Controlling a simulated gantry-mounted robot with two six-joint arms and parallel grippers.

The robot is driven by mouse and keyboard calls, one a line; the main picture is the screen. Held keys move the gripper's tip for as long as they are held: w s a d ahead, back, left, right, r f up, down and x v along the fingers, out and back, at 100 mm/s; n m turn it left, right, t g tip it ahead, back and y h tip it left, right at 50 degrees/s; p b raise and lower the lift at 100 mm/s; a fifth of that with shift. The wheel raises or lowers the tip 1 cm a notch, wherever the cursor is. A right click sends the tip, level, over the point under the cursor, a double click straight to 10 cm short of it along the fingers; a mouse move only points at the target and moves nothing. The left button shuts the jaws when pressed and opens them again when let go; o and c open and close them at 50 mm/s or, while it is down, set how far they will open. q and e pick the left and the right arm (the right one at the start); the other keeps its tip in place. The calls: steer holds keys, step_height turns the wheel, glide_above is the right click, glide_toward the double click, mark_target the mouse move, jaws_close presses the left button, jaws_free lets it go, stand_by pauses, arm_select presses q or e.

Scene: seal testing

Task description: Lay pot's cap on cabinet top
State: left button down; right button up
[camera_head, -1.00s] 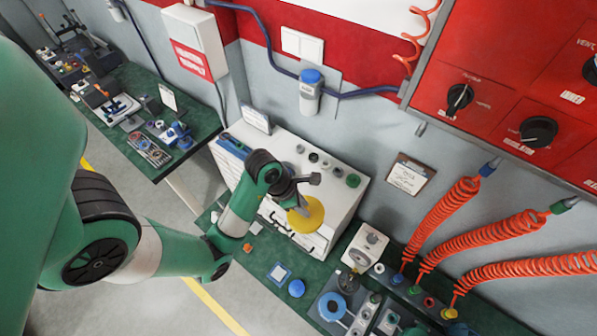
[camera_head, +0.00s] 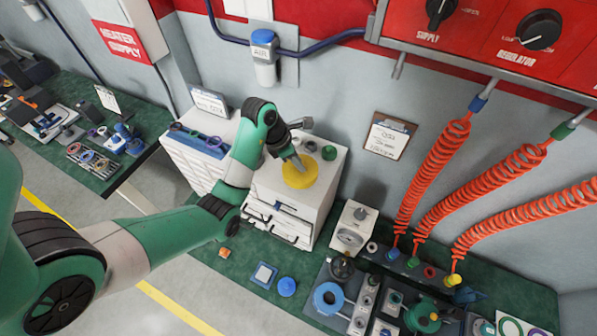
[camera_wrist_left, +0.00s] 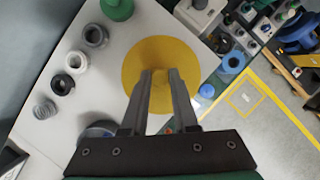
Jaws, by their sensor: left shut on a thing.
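The pot's cap is a yellow disc (camera_head: 300,174) over the white cabinet top (camera_head: 262,182) in the head view. It also shows large in the left wrist view (camera_wrist_left: 135,68), with a raised knob in its middle. My left gripper (camera_head: 297,163) points down at the cap from above. In the left wrist view its two fingers (camera_wrist_left: 160,88) are closed on the knob. The cap looks level and very near the cabinet top; I cannot tell whether it touches. My right gripper is in neither view.
Several small rings and fittings (camera_wrist_left: 74,62) stand on the cabinet top beside the cap, with a green one (camera_head: 329,152) near the back corner. A blue-edged tray (camera_head: 200,141) lies at its left. A white gauge box (camera_head: 353,228) stands right of the cabinet.

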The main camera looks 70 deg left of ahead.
arm_select(q)
step_height(320, 180, down, 4)
steer(key=shift+w+a+r+b, duration=0.1)
steer(key=shift+a+r+b, duration=0.05)
steer(key=shift+b, duration=0.25)
steer(key=c, duration=0.7)
jaws_free()
